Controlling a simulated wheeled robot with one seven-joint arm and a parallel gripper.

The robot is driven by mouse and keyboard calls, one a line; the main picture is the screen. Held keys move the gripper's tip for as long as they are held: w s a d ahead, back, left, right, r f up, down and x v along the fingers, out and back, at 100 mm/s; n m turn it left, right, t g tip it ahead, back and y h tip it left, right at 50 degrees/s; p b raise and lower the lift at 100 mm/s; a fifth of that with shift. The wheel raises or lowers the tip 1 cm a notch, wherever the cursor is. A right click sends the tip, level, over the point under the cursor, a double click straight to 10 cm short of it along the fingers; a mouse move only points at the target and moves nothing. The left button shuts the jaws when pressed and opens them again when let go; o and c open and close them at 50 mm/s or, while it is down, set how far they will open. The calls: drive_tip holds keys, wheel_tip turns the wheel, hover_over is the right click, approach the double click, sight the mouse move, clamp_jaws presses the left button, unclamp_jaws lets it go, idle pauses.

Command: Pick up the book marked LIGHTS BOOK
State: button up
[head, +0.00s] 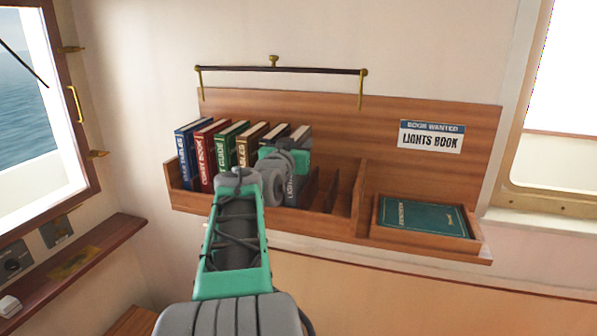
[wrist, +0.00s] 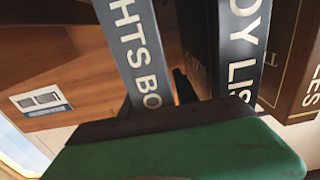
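The LIGHTS BOOK (head: 291,191) is a slate-grey book with pale spine letters, standing in the wooden rack at the right end of the book row. In the wrist view its spine (wrist: 138,50) shows close up, reading "HTS BO". My gripper (head: 290,165) is at this book's spine and hides much of it in the head view. In the wrist view a dark finger (wrist: 184,86) shows in the gap between this spine and the BUOY LIST (wrist: 241,55). The other finger is not clear, so I cannot tell whether they grip the book.
Blue (head: 188,155), red (head: 206,155), green (head: 229,147) and brown (head: 249,147) books stand left of it. Empty slots (head: 325,190) lie to its right. A tray (head: 375,222) holds a teal book (head: 425,217). A sign (head: 431,137) reads "BOOK WANTED LIGHTS BOOK". A brass-ended rail (head: 280,70) runs above.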

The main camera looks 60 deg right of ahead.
clamp_jaws()
idle(0.8)
drive_tip(key=shift+r, duration=0.2)
